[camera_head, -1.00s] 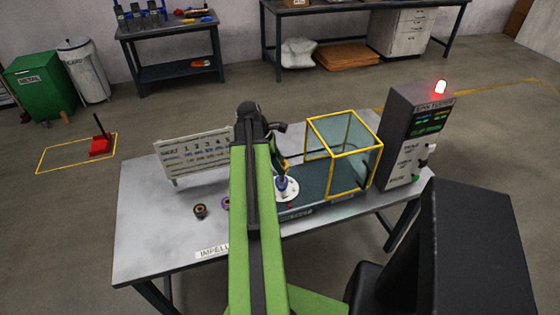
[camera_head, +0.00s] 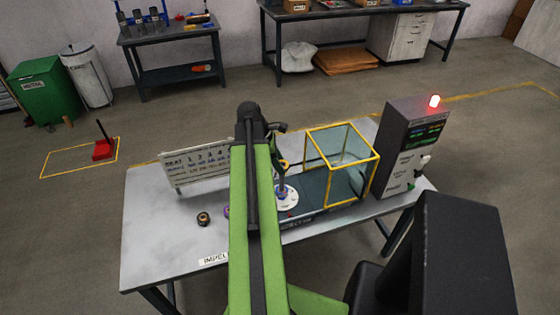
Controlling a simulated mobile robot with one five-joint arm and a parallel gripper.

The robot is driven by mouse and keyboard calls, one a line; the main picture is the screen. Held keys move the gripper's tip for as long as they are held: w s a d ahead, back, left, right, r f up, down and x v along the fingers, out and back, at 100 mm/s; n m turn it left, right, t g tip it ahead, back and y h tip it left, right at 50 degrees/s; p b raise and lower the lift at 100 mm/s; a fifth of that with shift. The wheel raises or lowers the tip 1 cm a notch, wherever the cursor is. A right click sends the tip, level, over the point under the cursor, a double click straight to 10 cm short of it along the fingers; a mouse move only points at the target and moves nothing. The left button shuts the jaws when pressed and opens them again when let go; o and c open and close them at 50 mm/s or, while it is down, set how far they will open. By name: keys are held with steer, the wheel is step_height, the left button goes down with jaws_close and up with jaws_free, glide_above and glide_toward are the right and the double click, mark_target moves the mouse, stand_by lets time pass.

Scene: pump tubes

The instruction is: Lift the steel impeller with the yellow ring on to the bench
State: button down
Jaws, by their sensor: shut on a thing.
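My gripper (camera_head: 282,166) is mostly hidden behind my green arm, over the dark machine on the bench. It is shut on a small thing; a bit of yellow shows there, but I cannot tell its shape. Just below is a white disc (camera_head: 289,203) with a blue piece (camera_head: 282,191) standing on it; I cannot tell whether the gripper touches this. The grey bench (camera_head: 160,240) carries a small dark ring-shaped part (camera_head: 203,219) at left and a purplish one (camera_head: 227,212), half hidden by my arm. I cannot pick out the steel impeller with the yellow ring for certain.
A yellow-framed clear guard (camera_head: 352,170) stands right of the disc. A dark control cabinet (camera_head: 408,150) with a lit red lamp (camera_head: 434,101) stands at the bench's right end. A lettered board (camera_head: 195,165) stands at the back left. The bench's front left is clear.

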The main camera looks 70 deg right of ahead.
mark_target(286, 164)
step_height(286, 164, up, 4)
steer(key=p, duration=0.4)
steer(key=shift+r, duration=0.2)
steer(key=shift+s, duration=0.15)
